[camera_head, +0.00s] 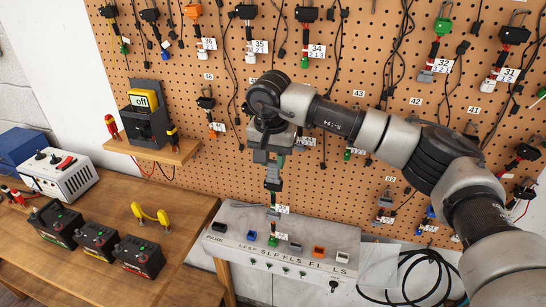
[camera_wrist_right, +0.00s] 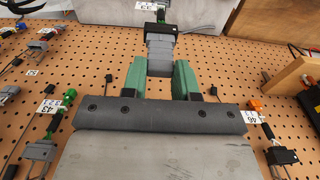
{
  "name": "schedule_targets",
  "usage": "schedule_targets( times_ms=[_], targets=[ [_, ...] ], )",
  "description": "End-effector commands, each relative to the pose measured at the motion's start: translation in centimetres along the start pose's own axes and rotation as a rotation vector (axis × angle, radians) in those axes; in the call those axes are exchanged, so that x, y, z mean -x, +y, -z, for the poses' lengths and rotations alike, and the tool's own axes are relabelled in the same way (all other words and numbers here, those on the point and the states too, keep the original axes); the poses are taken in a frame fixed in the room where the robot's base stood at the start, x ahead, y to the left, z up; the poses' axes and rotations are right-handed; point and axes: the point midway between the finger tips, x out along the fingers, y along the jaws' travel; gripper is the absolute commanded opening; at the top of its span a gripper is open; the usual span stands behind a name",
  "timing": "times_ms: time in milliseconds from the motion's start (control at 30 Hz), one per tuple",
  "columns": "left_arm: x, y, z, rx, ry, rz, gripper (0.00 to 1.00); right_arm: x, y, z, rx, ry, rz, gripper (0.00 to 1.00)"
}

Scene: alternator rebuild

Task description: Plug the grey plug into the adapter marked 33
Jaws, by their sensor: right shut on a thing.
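My right gripper (camera_head: 273,159) is in front of the pegboard, pointing down above the test box. In the wrist view its green fingers (camera_wrist_right: 160,82) are shut on a grey plug (camera_wrist_right: 160,52). The plug's far end meets or overlaps a dark connector (camera_wrist_right: 156,27) with a white tag; I cannot tell if it is seated. In the head view a chain of dark and grey connectors (camera_head: 273,185) hangs below the gripper, past a tag (camera_head: 283,209), to a green connector (camera_head: 273,240) at the box. The tag is too small to read, so I cannot confirm 33. My left gripper is not in view.
The grey test box (camera_head: 236,220) has a row of coloured sockets. The pegboard (camera_head: 225,80) holds several hanging connectors with numbered tags and loose cables. A wooden shelf (camera_head: 185,151) with a meter (camera_head: 145,105) stands left. Batteries (camera_head: 97,240) and a charger sit on the workbench (camera_head: 185,215).

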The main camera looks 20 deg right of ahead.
Motion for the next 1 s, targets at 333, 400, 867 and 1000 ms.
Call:
schedule_targets(
  times_ms=[333, 400, 867, 1000],
  targets=[
    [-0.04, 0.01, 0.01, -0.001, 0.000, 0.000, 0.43, -0.01, 0.01, 0.01, 0.000, 0.000, 0.000, 0.10],
    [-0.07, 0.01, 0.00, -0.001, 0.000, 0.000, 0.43, -0.04, 0.01, 0.01, 0.000, 0.000, 0.000, 0.10],
    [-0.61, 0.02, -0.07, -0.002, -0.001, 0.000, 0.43, -0.48, 0.00, -0.03, 0.000, 0.000, 0.000, 0.10],
    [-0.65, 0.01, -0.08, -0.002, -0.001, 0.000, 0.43, -0.51, 0.00, -0.03, 0.000, 0.000, 0.000, 0.10]
  ],
)
